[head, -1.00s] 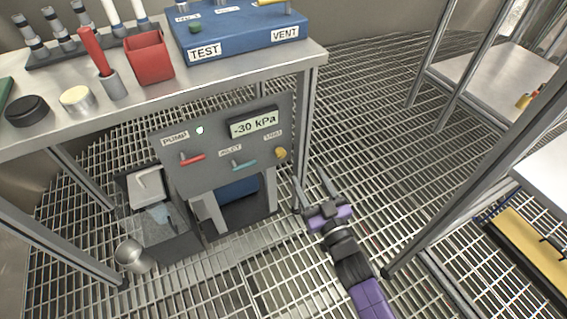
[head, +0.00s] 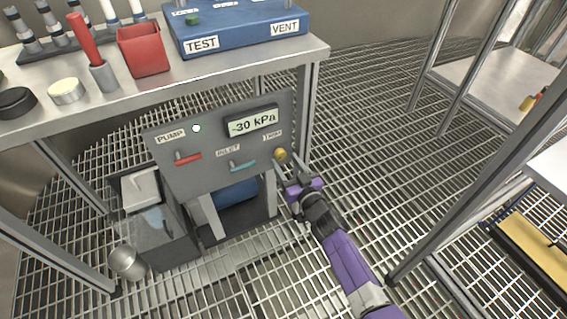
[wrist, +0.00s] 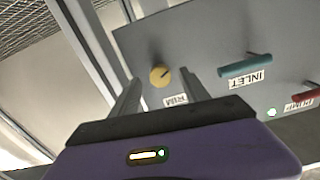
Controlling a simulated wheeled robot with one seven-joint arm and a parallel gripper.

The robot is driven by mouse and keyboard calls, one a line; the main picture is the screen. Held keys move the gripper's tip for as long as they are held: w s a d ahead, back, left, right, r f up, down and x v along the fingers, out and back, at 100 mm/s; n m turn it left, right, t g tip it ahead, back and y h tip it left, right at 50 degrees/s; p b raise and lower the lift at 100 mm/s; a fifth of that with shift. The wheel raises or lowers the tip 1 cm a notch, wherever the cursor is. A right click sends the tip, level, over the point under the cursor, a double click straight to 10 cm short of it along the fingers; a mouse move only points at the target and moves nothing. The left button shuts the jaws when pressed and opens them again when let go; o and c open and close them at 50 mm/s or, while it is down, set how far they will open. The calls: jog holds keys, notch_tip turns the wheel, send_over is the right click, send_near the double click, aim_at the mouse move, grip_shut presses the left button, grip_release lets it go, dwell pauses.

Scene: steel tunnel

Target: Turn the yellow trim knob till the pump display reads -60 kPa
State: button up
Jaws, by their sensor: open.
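The yellow trim knob (head: 280,154) sits at the right side of the grey pump panel (head: 205,178), under its TRIM label. It also shows in the wrist view (wrist: 160,75), with a dark pointer mark on its face. The pump display (head: 252,122) above it reads -30 kPa. My gripper (head: 287,170) is open, just below and in front of the knob. In the wrist view, my two fingers (wrist: 159,100) point toward the panel, with the knob between their lines and beyond the tips. I see no clear contact with the knob.
A red PUMP lever (head: 188,158) and a teal INLET lever (head: 243,166) stick out of the same panel, left of the knob. The steel table (head: 200,80) overhangs the panel, and its leg (head: 308,115) stands close right. Open grating lies to the right.

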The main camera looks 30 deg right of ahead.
jog(key=shift+w, duration=0.95)
jog(key=shift+c, duration=0.2)
grip_shut()
